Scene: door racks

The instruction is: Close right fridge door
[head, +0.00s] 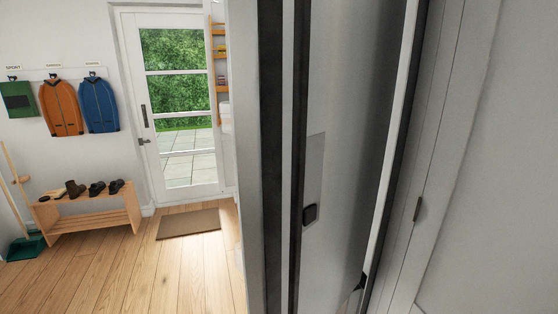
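A tall steel fridge fills the middle of the head view very close up. A broad brushed-steel door panel (345,110) has dark upright edges and a pale strip (404,95) along its right side. A lighter rectangular inset with a small black part (310,214) is on the panel. To its left are a dark band (271,120) and a narrow steel strip (246,130). I cannot tell for sure which panel is the right door or how far it stands open. A small dark shape shows low on the panel; I cannot tell what it is. My gripper is not clearly seen.
A pale panelled surface with a small dark handle (417,209) stands close on the right. On the left are a wooden shoe bench (90,211), hanging jackets (62,107), a glazed door (178,100) and a brown mat (189,223). The wooden floor (175,280) there is clear.

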